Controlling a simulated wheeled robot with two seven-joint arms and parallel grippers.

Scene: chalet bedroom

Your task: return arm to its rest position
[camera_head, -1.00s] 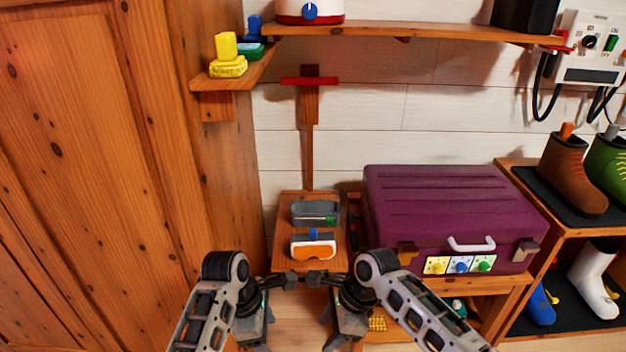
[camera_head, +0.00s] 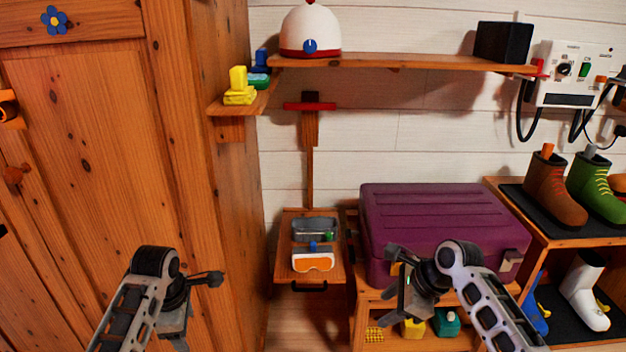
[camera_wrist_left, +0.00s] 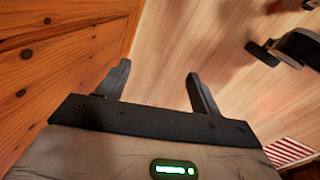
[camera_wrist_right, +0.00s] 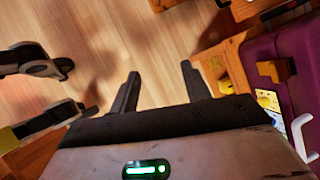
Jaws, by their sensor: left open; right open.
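My right gripper (camera_wrist_right: 160,80) is open with nothing between its fingers. In the head view it hangs in front of the purple suitcase (camera_head: 440,212), pointing down. My left gripper (camera_wrist_left: 157,82) is open and empty too, over bare wooden floor beside the wooden wardrobe (camera_wrist_left: 60,55). In the head view the left arm stands in front of the wardrobe (camera_head: 100,150) at lower left, and its fingertips are hard to make out. Both arms are bent and well apart, holding nothing.
A small wooden shelf (camera_head: 285,262) with goggles (camera_head: 313,260) lies between the arms. A wooden bench (camera_head: 365,318) under the suitcase and a boot rack (camera_head: 550,232) stand to the right. Floor between the arms looks clear.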

